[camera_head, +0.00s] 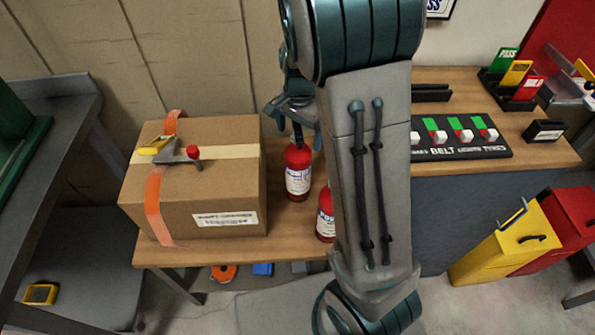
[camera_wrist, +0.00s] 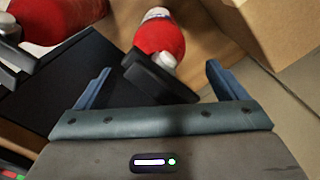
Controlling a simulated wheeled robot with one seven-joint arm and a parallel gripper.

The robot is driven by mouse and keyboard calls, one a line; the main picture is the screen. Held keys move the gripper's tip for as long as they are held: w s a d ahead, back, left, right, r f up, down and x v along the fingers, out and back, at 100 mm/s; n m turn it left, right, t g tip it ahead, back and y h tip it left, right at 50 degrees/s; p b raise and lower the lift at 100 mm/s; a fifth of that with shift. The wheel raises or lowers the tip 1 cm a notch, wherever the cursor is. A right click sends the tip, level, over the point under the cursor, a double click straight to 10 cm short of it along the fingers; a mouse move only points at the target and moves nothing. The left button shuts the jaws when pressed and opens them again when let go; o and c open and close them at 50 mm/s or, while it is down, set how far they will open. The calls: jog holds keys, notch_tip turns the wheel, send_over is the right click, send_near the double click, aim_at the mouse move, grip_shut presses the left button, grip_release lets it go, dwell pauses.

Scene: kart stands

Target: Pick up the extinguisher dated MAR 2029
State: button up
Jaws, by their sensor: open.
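Two red extinguishers stand on the wooden bench. The back one (camera_head: 298,172) is beside the cardboard box, and the front one (camera_head: 325,218) is partly hidden by my arm. Their labels are too small to read a date. My gripper (camera_head: 290,112) is just above the back extinguisher. In the wrist view my gripper (camera_wrist: 158,72) is open, with a red extinguisher (camera_wrist: 160,40) and its black top lying between and just beyond the fingers. I cannot tell whether they touch.
A taped cardboard box (camera_head: 210,190) with a tape dispenser (camera_head: 172,152) on top stands close left of the extinguishers. A black switch panel (camera_head: 465,150) lies on the bench to the right. Yellow (camera_head: 495,250) and red bins (camera_head: 565,225) stand at the right. A wall is behind.

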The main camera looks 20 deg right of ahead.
aim_at(298, 155)
jog(key=f, duration=0.5)
jog(key=shift+s+a, duration=0.15)
jog(key=shift+s, duration=0.05)
jog(key=shift+r, duration=0.1)
jog(key=c, duration=1.9)
grip_shut()
jog(key=shift+w+r, duration=0.1)
